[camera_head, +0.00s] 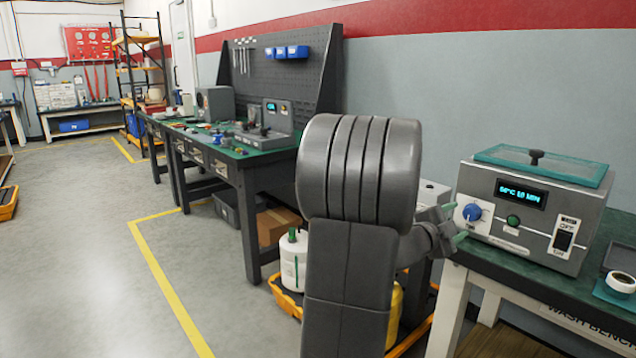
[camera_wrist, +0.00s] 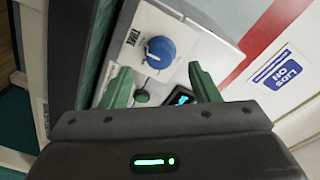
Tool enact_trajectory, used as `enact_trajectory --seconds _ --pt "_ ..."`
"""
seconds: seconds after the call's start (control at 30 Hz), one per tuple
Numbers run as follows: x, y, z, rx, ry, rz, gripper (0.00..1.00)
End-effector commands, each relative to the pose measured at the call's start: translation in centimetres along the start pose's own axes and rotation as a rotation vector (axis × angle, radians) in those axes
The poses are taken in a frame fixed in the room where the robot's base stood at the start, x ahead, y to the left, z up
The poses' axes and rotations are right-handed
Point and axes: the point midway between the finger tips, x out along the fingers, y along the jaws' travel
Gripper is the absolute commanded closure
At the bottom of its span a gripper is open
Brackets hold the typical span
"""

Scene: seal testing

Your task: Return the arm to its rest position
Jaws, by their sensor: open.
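My arm rises in the middle of the head view and hides part of the scene behind it. My gripper (camera_head: 456,226) is near the left front of a grey bath unit (camera_head: 540,200) with a green lid. In the wrist view my gripper (camera_wrist: 160,88) has its two green fingers apart with nothing held between them. The unit's blue knob (camera_wrist: 159,52) and dark green button (camera_wrist: 142,98) show beyond the fingers. The unit's display is lit, and a power switch (camera_head: 563,238) sits on its right front. I cannot tell whether the fingertips touch the unit.
The unit stands on a wash bench (camera_head: 590,305) against the wall. A small dish (camera_head: 621,282) sits at its right. A long workbench (camera_head: 250,158) with tools is behind my arm. A white container (camera_head: 293,262) stands in an orange tray on the floor. Open floor (camera_head: 90,260) lies left.

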Motion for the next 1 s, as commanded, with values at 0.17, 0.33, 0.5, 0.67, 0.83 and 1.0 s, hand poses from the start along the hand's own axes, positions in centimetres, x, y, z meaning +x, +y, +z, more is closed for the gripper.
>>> enact_trajectory --seconds 0.17,0.33,0.5,0.67,0.83,1.0 --pt "-3.7 -0.2 0.0 -0.001 -0.003 -0.002 0.45" --pt "-7.2 -0.2 0.0 0.0 -0.004 -0.002 0.45" --pt "-7.1 0.2 0.0 0.0 0.004 0.001 0.45" --pt "-3.8 0.2 0.0 -0.001 0.003 0.002 0.45" --pt "-0.3 0.2 0.0 0.001 0.003 0.002 0.45" --pt "3.1 0.2 0.0 -0.001 0.003 0.001 0.45"
